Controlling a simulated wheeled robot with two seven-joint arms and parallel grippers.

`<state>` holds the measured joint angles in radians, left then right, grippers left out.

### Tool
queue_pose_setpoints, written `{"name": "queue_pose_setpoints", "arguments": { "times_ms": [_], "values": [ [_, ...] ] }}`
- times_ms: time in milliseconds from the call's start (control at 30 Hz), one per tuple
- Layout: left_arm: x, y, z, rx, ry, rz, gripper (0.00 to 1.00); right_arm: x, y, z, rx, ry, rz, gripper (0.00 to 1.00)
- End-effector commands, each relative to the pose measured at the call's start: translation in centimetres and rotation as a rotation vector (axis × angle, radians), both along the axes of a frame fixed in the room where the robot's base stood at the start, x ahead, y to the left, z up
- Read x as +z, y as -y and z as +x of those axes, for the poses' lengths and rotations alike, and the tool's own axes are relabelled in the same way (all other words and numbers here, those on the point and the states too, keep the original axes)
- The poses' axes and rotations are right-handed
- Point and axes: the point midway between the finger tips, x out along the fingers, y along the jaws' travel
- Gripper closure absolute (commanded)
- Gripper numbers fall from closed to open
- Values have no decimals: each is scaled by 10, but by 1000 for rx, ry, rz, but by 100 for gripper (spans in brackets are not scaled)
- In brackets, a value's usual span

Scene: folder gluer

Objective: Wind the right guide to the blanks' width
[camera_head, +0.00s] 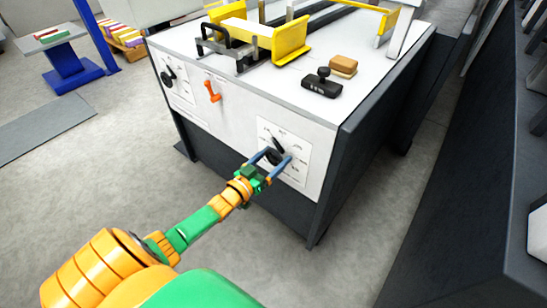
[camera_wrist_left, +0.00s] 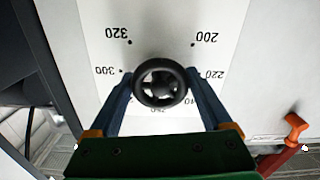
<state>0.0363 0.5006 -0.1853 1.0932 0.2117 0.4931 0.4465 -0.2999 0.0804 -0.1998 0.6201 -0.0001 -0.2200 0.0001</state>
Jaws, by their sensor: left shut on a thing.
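A black handwheel (camera_wrist_left: 160,82) sits on a white dial plate (camera_wrist_left: 110,55) with printed numbers, among them 320, 300, 200 and 220. In the head view the dial plate (camera_head: 294,170) is at the right of the machine's front panel. My left gripper (camera_head: 272,160) is at the wheel, its two blue fingers on either side of the rim; it is shut on the wheel. The wrist view shows the left gripper (camera_wrist_left: 160,105) from behind, with the lower numbers partly hidden. Yellow guides (camera_head: 291,42) stand on the machine top; a white blank (camera_head: 246,26) lies between them. My right gripper is not in view.
An orange lever (camera_head: 212,91) and a second black knob (camera_head: 168,76) are on the same front panel. A black stamp-like block (camera_head: 321,84) and a brown block (camera_head: 343,66) lie on the machine top. A blue stand (camera_head: 70,62) is at far left. The floor at left is mostly clear.

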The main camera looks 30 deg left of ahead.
Motion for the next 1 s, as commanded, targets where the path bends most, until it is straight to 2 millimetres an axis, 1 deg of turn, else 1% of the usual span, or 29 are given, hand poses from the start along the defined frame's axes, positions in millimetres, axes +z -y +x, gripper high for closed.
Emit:
{"name": "queue_pose_setpoints", "arguments": {
  "times_ms": [267, 300, 333, 567, 667, 833, 900, 1000],
  "values": [
    [-1, 0, -1, -1, -4, 1, 73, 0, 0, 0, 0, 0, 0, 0],
    [-1, 0, -1, -1, -4, 1, 6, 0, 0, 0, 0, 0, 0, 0],
    [-1, 0, -1, 0, -3, 1, 0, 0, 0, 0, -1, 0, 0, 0],
    [0, 0, -2, 0, -3, 1, 0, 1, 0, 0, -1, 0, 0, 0],
    [1, -1, -17, -1, -6, 2, 0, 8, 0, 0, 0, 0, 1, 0],
    [0, -4, -54, -1, -7, 2, 0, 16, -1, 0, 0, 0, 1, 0],
    [0, -5, -64, 0, -6, 1, 0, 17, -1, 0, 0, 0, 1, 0],
    [-1, -5, -71, -1, -4, 1, 0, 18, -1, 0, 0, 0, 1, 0]
  ]
}}
